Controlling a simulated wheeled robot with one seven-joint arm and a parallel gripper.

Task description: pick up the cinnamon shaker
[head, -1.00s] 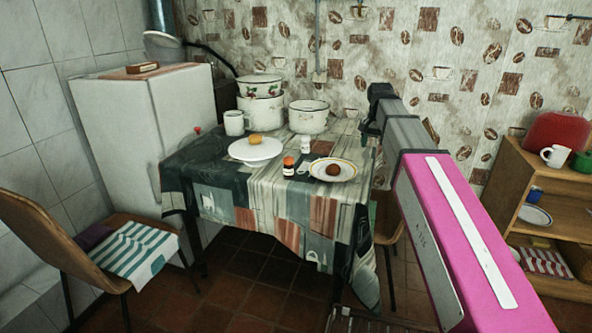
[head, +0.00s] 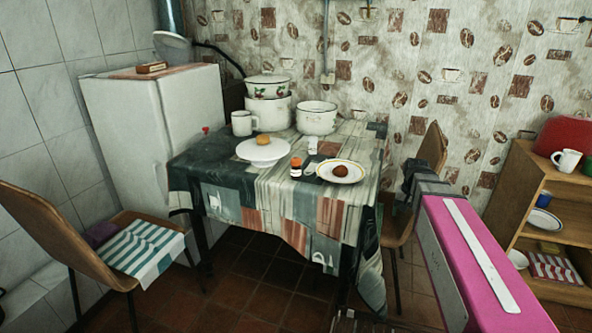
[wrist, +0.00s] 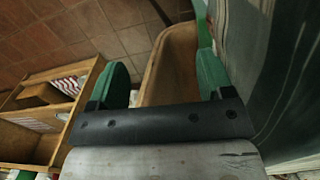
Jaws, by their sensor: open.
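A small dark jar with an orange lid and pale label (head: 296,167), which looks like the cinnamon shaker, stands upright near the table's front edge. A small white shaker (head: 312,146) stands just behind it. I cannot read the label on either. My gripper (head: 413,174) is a dark shape right of the table, low by the chair, well apart from both. In the wrist view its green fingers (wrist: 164,78) are spread with nothing held between them; a wooden chair part shows beyond. Neither shaker shows in the wrist view.
The cloth-covered table (head: 265,204) holds a plate with a brown item (head: 357,174), a white cake stand (head: 262,153), a mug (head: 242,123) and enamel pots (head: 316,121). A chair (head: 428,150) stands close at its right. A shelf (head: 510,192) is far right.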

